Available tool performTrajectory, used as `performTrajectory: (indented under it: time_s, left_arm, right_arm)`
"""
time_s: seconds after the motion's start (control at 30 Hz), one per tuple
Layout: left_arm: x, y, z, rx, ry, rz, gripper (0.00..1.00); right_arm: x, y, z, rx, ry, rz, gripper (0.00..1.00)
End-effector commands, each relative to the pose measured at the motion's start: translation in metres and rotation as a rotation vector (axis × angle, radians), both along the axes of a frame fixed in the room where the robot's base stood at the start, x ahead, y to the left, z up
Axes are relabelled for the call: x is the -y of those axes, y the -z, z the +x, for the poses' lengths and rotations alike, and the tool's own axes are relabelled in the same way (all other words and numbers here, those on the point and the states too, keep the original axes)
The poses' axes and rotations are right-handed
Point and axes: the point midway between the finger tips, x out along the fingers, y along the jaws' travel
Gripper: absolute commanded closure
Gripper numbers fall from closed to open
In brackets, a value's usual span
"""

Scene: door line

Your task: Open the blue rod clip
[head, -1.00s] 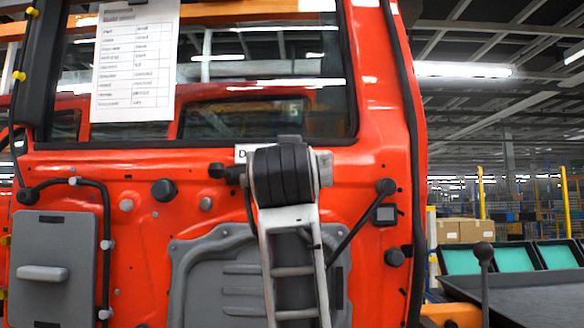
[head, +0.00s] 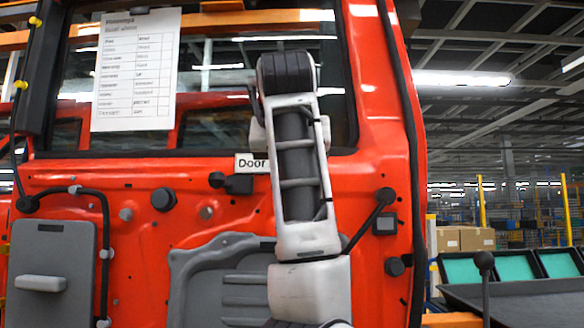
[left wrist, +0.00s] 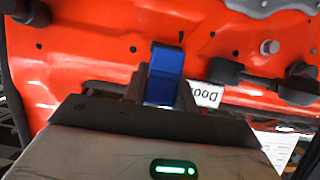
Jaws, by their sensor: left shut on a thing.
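The blue rod clip (left wrist: 167,60) shows in the left wrist view as a small blue block in front of the red door panel. My left gripper (left wrist: 161,91) is shut on it, with a dark finger on either side. I cannot tell from here whether the clip's latch is open or closed. In the head view the clip and the left gripper's fingers are hidden behind a white and black arm of mine. My right gripper is in neither view.
The red door (head: 140,230) fills most of the head view. A "Door" label (head: 247,163) and black fixture (head: 238,184) are near my arm. A paper sheet (head: 136,70) hangs at the window. A grey box (head: 52,265) is at left, a dark table (head: 530,300) at right.

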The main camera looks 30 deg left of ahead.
Motion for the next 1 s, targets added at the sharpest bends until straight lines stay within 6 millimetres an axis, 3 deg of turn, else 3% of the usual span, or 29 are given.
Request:
performTrajectory:
  time_s: [0.4, 0.43, 0.5, 0.83, 1.0]
  left_arm:
    - [0.0, -0.001, 0.0, -0.003, 0.0, -0.003, 0.95]
    - [0.0, -0.001, 0.0, -0.003, 0.0, -0.003, 0.67]
    - [0.0, -0.001, 0.0, -0.003, 0.0, -0.003, 0.51]
    - [0.001, -0.002, -0.002, -0.003, 0.0, -0.003, 0.51]
    - [0.012, -0.01, -0.019, 0.0, 0.001, -0.002, 0.51]
  right_arm:
    - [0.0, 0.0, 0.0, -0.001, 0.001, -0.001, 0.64]
    - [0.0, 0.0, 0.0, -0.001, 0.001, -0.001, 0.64]
    - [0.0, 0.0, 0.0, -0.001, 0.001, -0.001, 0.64]
    - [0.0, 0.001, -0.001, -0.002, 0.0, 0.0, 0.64]
    - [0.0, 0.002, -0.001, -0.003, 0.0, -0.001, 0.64]
